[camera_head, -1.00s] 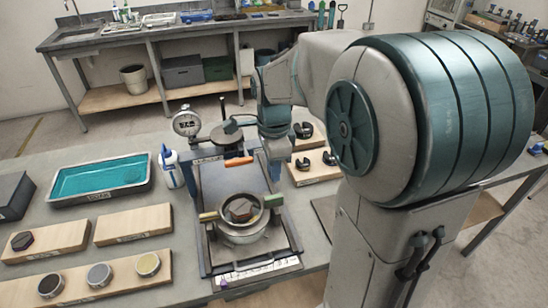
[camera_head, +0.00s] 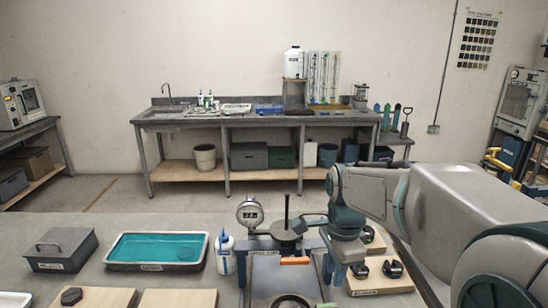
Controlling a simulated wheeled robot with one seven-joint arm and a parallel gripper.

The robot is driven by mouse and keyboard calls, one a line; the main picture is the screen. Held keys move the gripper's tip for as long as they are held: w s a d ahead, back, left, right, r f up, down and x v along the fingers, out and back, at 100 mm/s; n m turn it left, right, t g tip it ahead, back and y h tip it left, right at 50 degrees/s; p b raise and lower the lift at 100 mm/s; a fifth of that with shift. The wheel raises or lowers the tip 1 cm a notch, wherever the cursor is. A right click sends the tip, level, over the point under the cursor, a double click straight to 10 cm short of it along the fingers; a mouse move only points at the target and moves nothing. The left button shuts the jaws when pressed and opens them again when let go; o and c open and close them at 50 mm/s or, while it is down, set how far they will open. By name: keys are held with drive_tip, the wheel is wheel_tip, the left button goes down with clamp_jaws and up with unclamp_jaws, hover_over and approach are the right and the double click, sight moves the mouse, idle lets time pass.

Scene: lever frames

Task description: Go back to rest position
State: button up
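My arm reaches in from the right edge over the worktable, its wrist pointing down beside the dial-gauge fixture (camera_head: 262,243). My gripper (camera_head: 338,278) hangs low at the right side of the fixture. Its fingers are small and partly merged with the fixture's blue posts, so whether they are open or shut is unclear. I see nothing clearly held. The fixture has a round dial at its upper left, a dark disc with an upright rod, and an orange-handled part (camera_head: 295,261) at its front.
A white bottle (camera_head: 225,252) stands left of the fixture. A tray of teal liquid (camera_head: 157,236) and a grey lidded box (camera_head: 62,265) are farther left. Wooden boards with dark parts (camera_head: 392,268) lie close to my wrist on the right. A sink bench stands beyond open floor.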

drive_tip(key=s+f+n+t, duration=0.1)
drive_tip(key=s+n+t, duration=0.1)
drive_tip(key=s+n, duration=1.1)
drive_tip(key=n, duration=0.3)
drive_tip(key=shift+d+f+t, duration=0.15)
drive_tip(key=shift+f+t, duration=0.15)
drive_tip(key=shift+t, duration=0.1)
